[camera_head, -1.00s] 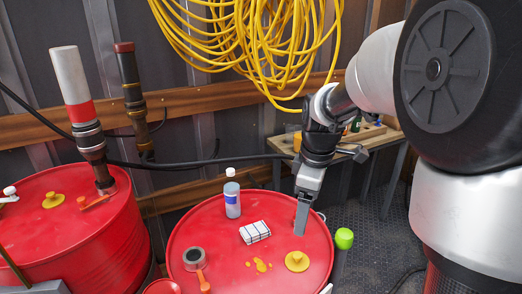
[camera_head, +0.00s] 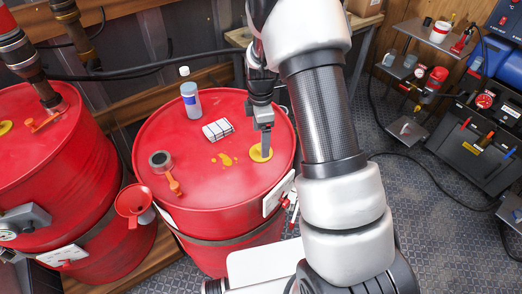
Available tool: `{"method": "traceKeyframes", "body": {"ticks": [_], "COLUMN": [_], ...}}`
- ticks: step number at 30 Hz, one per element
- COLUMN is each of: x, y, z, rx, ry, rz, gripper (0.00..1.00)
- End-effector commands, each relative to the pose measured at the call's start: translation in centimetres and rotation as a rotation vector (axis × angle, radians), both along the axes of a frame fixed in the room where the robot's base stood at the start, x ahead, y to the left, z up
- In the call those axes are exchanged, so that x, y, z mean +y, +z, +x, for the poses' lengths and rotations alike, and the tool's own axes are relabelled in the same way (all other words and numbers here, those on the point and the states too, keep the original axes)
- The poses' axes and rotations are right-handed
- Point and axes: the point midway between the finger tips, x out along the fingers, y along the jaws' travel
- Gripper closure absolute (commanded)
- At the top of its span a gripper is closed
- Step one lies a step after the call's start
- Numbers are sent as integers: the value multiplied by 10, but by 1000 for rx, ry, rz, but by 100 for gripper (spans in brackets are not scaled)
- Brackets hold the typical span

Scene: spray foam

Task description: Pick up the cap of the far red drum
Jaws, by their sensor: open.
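Two red drums stand side by side: the middle drum (camera_head: 195,140) and the left drum (camera_head: 75,165). I cannot tell for sure which one is meant by far. A round yellow cap (camera_head: 256,155) lies on the middle drum's top, near its right rim. My gripper (camera_head: 266,154) points down at this cap, its fingertips overlapping it in view; I cannot tell if they touch. The gripper is open, though its finger gap is hard to see from this side. Another yellow cap (camera_head: 5,127) sits on the left drum, partly cut off by the frame edge.
The middle drum's top also holds a bottle (camera_head: 191,101), a white pack (camera_head: 217,130), a tape roll (camera_head: 160,160), an orange-handled tool (camera_head: 174,184) and yellow spots. A red funnel (camera_head: 133,199) is between the drums. Shelves and a black toolbox (camera_head: 478,150) stand right.

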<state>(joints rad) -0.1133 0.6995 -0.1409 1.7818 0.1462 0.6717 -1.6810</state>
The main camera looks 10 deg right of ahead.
Motion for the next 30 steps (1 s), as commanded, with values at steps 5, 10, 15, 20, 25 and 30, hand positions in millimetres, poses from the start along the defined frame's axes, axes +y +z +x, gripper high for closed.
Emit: {"method": "traceKeyframes", "body": {"ticks": [5,10,15,20,25,30], "x": [-1,-2,-3,-3,-3,-3], "y": [-11,-34,-55,-59,-59,-59], "z": [1,6,8,8,8,8], "rx": [0,3,1,-2,-2,-1], "ry": [-1,-1,0,0,0,0], "rz": [-1,-1,-1,0,0,0], "gripper": [17,17,17,17,24,52]}}
